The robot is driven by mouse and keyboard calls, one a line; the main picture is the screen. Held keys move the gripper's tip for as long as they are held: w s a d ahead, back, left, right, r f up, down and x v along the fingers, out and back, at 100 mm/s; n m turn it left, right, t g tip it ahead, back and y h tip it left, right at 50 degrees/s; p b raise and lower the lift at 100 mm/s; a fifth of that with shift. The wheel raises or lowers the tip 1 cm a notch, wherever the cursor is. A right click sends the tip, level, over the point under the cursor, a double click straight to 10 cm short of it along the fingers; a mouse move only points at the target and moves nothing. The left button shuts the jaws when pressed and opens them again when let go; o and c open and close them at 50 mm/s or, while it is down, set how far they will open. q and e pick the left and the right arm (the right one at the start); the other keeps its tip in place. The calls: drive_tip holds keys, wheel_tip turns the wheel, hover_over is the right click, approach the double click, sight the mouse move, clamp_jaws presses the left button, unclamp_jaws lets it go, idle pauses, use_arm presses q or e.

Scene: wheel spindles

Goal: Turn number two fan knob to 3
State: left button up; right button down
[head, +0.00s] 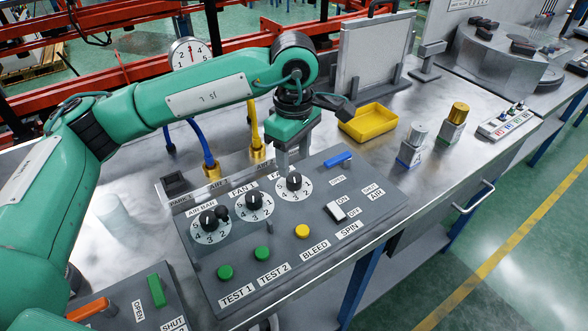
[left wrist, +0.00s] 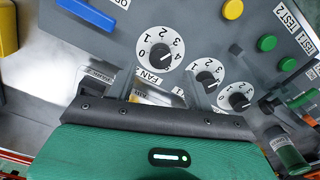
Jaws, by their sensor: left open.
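The number two fan knob (head: 294,182) is the black knob on a white numbered dial at the right end of a row of three on the grey panel (head: 290,243). In the left wrist view this knob (left wrist: 158,54) is in full sight, with 0 to 4 around it; its exact setting is unclear. Its FAN label is partly covered by my gripper. My left gripper (head: 293,163) is open, pointing down, just behind and above the knob. In the left wrist view its fingers (left wrist: 161,83) stand apart with no knob between them. My right gripper is not in view.
Beside it are the fan 1 knob (head: 254,201) and the air bar knob (head: 209,220). A blue lever (head: 338,160), green buttons (head: 263,253), a yellow button (head: 302,231) and a white switch (head: 336,211) share the panel. A yellow tray (head: 369,122) lies behind.

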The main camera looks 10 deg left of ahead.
sight(294, 177)
use_arm(q)
wheel_tip(294, 177, up, 9)
drive_tip(key=shift+f, duration=0.2)
idle(0.3)
